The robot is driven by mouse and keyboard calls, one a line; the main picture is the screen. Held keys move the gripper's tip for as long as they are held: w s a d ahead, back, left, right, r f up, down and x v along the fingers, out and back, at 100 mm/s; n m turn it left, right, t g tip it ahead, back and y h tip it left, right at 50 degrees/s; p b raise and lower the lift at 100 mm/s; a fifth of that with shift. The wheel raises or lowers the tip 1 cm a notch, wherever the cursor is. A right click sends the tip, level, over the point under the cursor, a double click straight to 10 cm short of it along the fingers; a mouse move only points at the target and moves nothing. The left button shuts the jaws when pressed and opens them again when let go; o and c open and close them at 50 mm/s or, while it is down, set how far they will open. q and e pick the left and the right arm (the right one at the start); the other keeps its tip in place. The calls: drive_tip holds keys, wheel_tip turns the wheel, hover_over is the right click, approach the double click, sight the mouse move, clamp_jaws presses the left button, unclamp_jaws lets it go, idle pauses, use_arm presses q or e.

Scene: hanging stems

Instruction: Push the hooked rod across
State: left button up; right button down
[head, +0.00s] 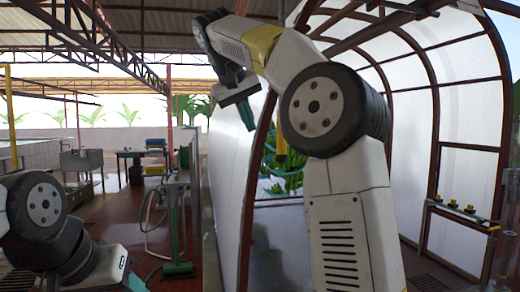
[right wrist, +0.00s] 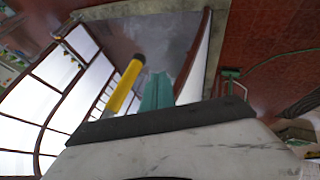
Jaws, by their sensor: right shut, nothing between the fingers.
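In the head view a short yellow rod (head: 281,138) hangs upright behind my right arm. It is mostly hidden, and no hook shows. In the right wrist view a yellow rod (right wrist: 127,84) stands just left of the teal fingers; I cannot tell whether they touch. My right gripper (head: 246,113) is raised left of the arch, its teal fingers pointing down, shut and empty. The fingers also show in the right wrist view (right wrist: 158,90). My left gripper (head: 138,283) shows only as a bit of teal at the bottom edge; its jaws are cut off.
A green banana bunch (head: 289,178) hangs inside the arched frame, partly behind my right arm. A dark red arch post (head: 248,200) stands close by. A rack with yellow-topped items (head: 455,208) is at right. A green stand (head: 178,268) and hose are on the left floor.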

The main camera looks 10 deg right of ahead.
idle(0.3)
drive_tip(key=w+d+f, duration=0.5)
drive_tip(key=d+f, duration=0.2)
drive_tip(key=f, duration=0.1)
drive_tip(key=shift+w+d, duration=0.3)
drive_tip(key=shift+w, duration=0.05)
drive_tip(key=d, duration=1.3)
drive_tip(key=shift+w+d, duration=0.2)
drive_tip(key=shift+d, duration=0.15)
drive_tip(key=shift+a, duration=0.1)
